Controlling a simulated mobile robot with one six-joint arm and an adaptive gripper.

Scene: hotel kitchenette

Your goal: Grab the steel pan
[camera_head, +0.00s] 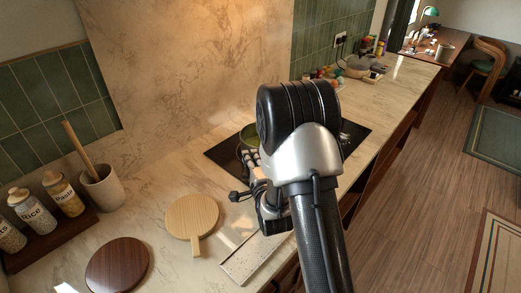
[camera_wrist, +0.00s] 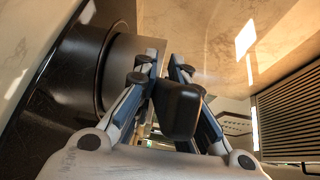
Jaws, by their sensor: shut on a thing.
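The steel pan (camera_head: 246,134) sits on the black cooktop, mostly hidden behind my arm in the head view. In the wrist view the pan's grey metal side (camera_wrist: 121,68) fills the upper left, and its thick black handle (camera_wrist: 178,110) points toward the camera. My gripper (camera_wrist: 163,66) has its two fingers on either side of the handle, closed on it. In the head view my gripper (camera_head: 252,160) is beside the pan, partly covered by my wrist.
The black cooktop (camera_head: 222,154) lies on a marble counter. A round wooden board with handle (camera_head: 192,217), a dark round board (camera_head: 117,264), a utensil crock (camera_head: 102,187) and labelled jars (camera_head: 32,210) stand to the left. A pale slab (camera_head: 252,262) lies near the front edge.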

